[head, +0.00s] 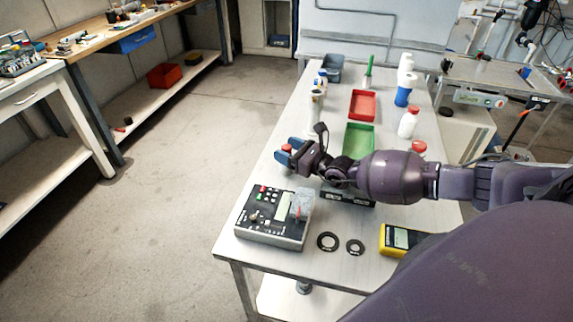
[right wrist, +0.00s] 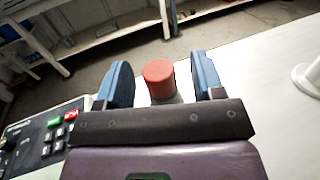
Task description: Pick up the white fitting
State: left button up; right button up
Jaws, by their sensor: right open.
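My right gripper (head: 287,151) is open over the left edge of the table. Its two blue fingers stand on either side of a red-capped piece (right wrist: 159,80), which also shows in the head view (head: 287,148). A pale grey-white body shows just under the red cap; the rest is hidden by the gripper. I see a gap on each side of the cap. A white flanged piece (right wrist: 311,76) stands at the right edge of the right wrist view. I cannot tell which of these pieces is the white fitting. My left gripper is not in view.
A control box (head: 272,217) with buttons, two black rings (head: 327,241) and a yellow meter (head: 398,239) lie at the near end. A green tray (head: 359,138), a red tray (head: 362,105) and white bottles (head: 408,122) stand farther back. The table's left edge is close.

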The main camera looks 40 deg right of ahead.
jog(key=shift+w+a, duration=0.15)
jog(key=shift+w, duration=0.25)
grip_shut()
